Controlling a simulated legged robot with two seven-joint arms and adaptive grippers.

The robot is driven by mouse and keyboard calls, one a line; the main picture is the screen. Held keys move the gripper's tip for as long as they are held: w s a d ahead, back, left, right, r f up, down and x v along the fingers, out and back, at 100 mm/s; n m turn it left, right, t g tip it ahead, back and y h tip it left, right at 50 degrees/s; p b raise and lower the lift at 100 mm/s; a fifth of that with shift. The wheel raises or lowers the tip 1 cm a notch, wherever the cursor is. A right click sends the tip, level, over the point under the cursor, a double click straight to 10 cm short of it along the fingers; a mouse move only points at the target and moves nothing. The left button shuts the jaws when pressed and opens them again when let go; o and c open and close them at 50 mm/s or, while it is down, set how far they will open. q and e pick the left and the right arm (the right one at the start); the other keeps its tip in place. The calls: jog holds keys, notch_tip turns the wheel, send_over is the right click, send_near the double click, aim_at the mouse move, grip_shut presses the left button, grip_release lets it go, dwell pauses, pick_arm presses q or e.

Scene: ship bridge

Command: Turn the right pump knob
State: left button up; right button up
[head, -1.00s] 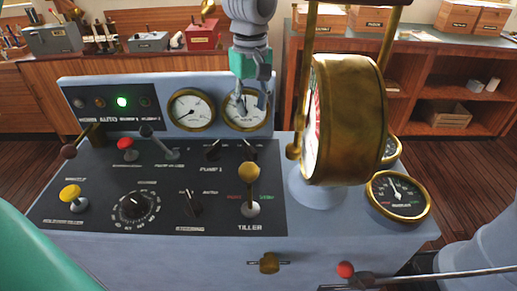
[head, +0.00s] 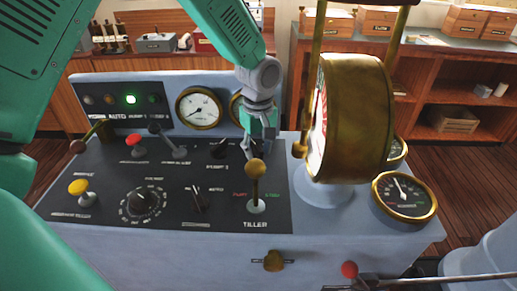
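The console's dark panel (head: 120,215) has a small black left pump knob (head: 219,149), beside a label reading PUMP 1. The place of the right pump knob, to its right, is covered by my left gripper (head: 260,150), so I cannot see that knob. My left gripper points down at the panel, just behind the brass-topped tiller lever (head: 256,170). Its fingers look apart, with their tips low near the panel. Whether they touch the knob is hidden. My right gripper is not in view.
A large brass drum-shaped instrument (head: 350,115) stands close to the right of my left gripper. A round gauge (head: 198,108) is on the raised back panel, and another gauge behind my gripper is partly covered. A red-tipped lever (head: 349,270) sticks out at the front.

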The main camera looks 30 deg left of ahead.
pick_arm(q)
jog(key=shift+d, duration=0.15)
jog(key=shift+c, duration=0.8)
jog(key=shift+r, duration=0.1)
grip_shut()
